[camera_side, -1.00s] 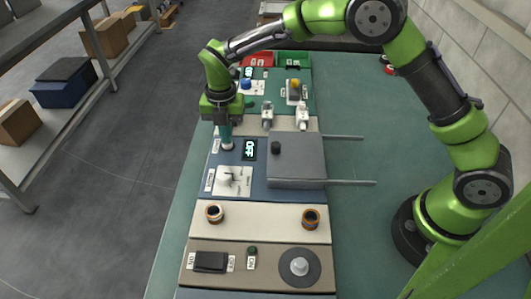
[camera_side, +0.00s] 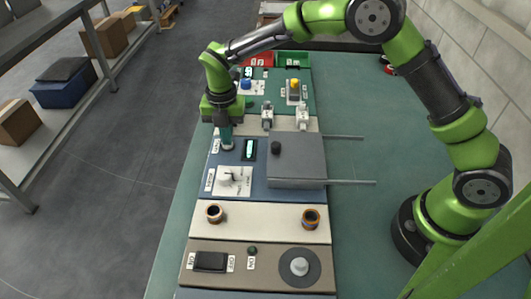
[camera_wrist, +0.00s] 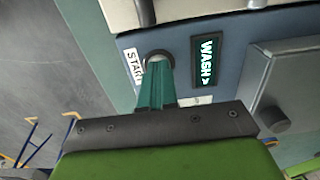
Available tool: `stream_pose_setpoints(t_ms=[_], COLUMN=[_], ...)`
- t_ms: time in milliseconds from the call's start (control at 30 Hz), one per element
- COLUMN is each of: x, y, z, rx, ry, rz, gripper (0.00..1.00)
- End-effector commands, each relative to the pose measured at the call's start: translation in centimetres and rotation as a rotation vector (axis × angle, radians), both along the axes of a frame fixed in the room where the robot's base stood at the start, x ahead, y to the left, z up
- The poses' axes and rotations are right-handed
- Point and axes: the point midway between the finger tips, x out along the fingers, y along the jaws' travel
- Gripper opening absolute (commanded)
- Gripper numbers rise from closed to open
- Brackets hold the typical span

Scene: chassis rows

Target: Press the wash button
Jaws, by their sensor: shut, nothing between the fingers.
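My gripper (camera_side: 226,138) is shut and empty, pointing down on the blue panel (camera_side: 260,189) of the chassis row. In the wrist view its closed fingertips (camera_wrist: 159,64) are at a round button (camera_wrist: 152,53) beside a START label (camera_wrist: 133,66). The fingers cover most of the button, so its depth cannot be seen. A small display (camera_wrist: 206,60) right of it reads WASH with an arrow. The same display shows in the side view (camera_side: 249,150), lit but too small to read there. A dial plate (camera_side: 234,181) lies nearer the camera on the same panel.
A grey box (camera_side: 298,158) with a black knob (camera_side: 276,148) stands right of the display, with rails (camera_side: 350,183) extending right. White fittings (camera_side: 267,117) stand behind it. Nearer are two ringed posts (camera_side: 310,218) and a black rocker (camera_side: 210,261). The green table (camera_side: 375,220) is clear at right.

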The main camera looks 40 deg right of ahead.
Motion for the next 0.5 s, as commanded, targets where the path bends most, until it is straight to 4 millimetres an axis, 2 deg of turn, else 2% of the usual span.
stream_pose_setpoints(t_ms=[300,500], x=[0.5,0.5], y=[0.2,0.2], z=[7.9,11.5], rx=[0.008,0.009], ry=[-0.021,-0.022], rz=[-0.001,0.000], gripper=[0.00,0.00])
